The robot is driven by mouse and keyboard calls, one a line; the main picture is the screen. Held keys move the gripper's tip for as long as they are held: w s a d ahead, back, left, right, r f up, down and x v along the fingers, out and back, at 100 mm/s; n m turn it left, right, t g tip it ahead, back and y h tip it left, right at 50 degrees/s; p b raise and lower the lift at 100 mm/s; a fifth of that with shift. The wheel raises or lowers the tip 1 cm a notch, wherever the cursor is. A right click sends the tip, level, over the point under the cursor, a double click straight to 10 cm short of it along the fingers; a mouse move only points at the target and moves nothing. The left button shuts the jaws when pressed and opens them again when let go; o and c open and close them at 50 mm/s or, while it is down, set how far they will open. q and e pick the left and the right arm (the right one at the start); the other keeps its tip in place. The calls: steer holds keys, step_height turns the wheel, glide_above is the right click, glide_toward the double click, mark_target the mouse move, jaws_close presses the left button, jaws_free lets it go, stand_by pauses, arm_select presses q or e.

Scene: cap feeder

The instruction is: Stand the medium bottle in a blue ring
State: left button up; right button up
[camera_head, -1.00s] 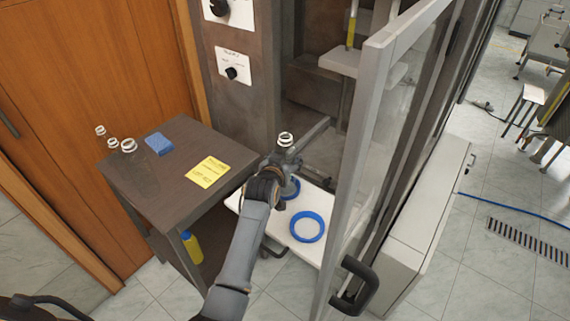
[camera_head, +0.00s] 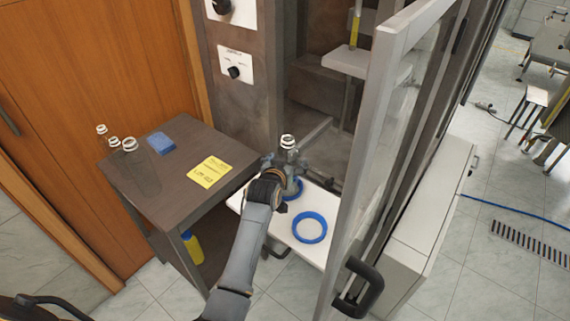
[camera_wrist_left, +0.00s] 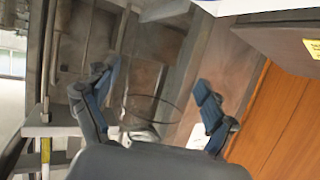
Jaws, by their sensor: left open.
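The clear bottle with a white neck ring (camera_head: 288,141), which I take as the medium one, stands upright at the white shelf. Its base appears to be within the rear blue ring (camera_head: 294,190), but my gripper partly hides this. A second blue ring (camera_head: 310,228) lies empty on the shelf nearer the front. My left gripper (camera_head: 287,165) is open, with its fingers on either side of the bottle. In the left wrist view, the open fingers (camera_wrist_left: 155,105) have the faint outline of the clear bottle between them. My right gripper is not in view.
The white shelf (camera_head: 277,228) sits beside an open glass door (camera_head: 375,150) with a black handle (camera_head: 358,287). A dark side table (camera_head: 185,185) at left holds several clear bottles (camera_head: 130,146), a blue sponge (camera_head: 160,143) and a yellow note (camera_head: 210,172).

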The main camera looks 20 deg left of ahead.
arm_select(q)
steer(key=p+v, duration=1.1)
steer(key=v, duration=0.1)
steer(key=shift+r, duration=0.15)
steer(key=shift+a, duration=0.1)
